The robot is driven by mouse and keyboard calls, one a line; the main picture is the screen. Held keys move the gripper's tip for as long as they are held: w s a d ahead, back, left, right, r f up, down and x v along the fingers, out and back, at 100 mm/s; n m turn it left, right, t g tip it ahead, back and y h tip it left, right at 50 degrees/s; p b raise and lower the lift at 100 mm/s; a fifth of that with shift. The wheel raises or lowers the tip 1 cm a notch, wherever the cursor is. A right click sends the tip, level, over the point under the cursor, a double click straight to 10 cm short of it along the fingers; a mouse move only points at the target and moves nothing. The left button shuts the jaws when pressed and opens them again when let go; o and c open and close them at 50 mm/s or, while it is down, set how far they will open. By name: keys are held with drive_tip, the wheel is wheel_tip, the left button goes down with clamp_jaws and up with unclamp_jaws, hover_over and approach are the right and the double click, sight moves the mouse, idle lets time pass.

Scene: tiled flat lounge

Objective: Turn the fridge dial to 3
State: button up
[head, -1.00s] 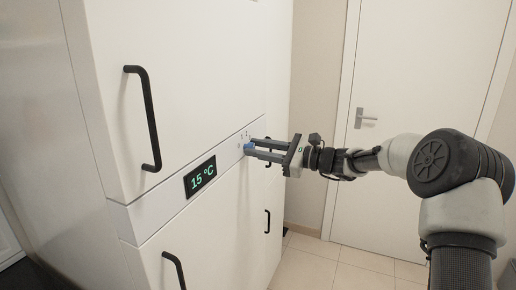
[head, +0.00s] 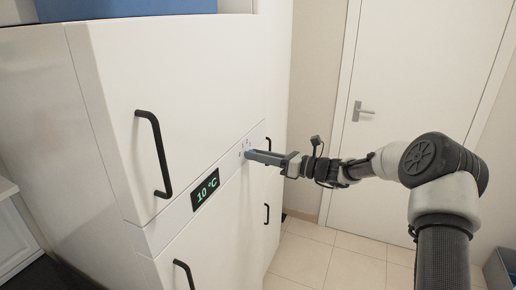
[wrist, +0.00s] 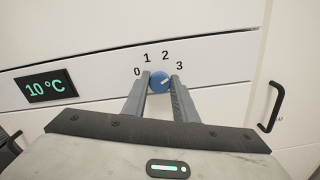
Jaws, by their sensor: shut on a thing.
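The fridge (head: 110,100) is a white unit with a control strip across its front. Its round blue dial (wrist: 160,82) shows in the wrist view between my two fingertips, under the printed marks 0, 1, 2 and 3. A pale line on the dial slants up and right, toward the side of 2 and 3; I cannot tell its exact mark. The display (wrist: 46,87) reads 10 °C, also in the head view (head: 206,190). My gripper (wrist: 160,84) is shut on the dial. In the head view my gripper (head: 248,155) reaches the strip and hides most of the dial.
Black bar handles stand out from the fridge doors, one left of the display (head: 154,152) and one right of the dial in the wrist view (wrist: 274,106). A white door (head: 420,100) is behind my arm. Tiled floor (head: 310,255) is clear below the arm.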

drive_tip(key=shift+m+p, duration=0.4)
drive_tip(key=shift+m, duration=0.1)
drive_tip(key=o, duration=1)
drive_tip(key=shift+o, duration=0.2)
drive_tip(key=shift+d, duration=0.1)
drive_tip(key=b+v, duration=0.2)
drive_tip(key=v, duration=1.5)
drive_tip(key=shift+d, duration=0.15)
drive_tip(key=shift+s, duration=0.1)
